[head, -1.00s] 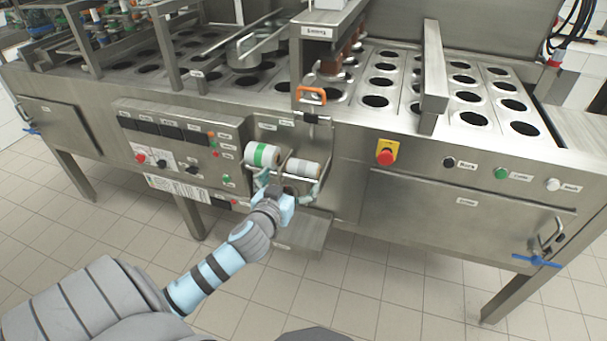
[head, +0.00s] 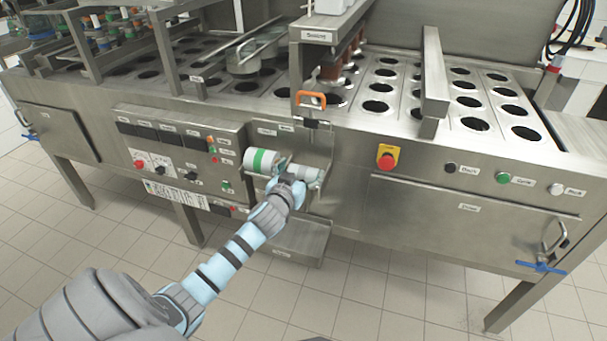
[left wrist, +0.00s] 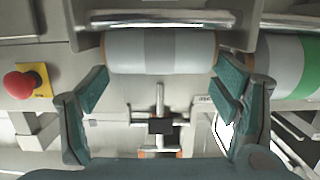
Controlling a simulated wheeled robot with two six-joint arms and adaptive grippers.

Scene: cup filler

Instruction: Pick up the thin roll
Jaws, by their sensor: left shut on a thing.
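The thin roll (head: 303,171) is plain grey-white and sits in the recess of the steel machine's front, to the right of a thicker roll with a green band (head: 257,160). My left gripper (head: 300,180) is at the thin roll and shut on its two ends. In the left wrist view the thin roll (left wrist: 160,50) lies across the top, with one finger of my gripper (left wrist: 162,82) at each end. The green-banded roll (left wrist: 290,65) is just beyond the right finger. My right gripper is not in view.
A metal bar (left wrist: 165,19) runs close along the thin roll in the left wrist view. A steel shelf (head: 298,240) juts out below the recess. A red stop button (head: 387,160) is to the right, and a control panel (head: 180,150) to the left.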

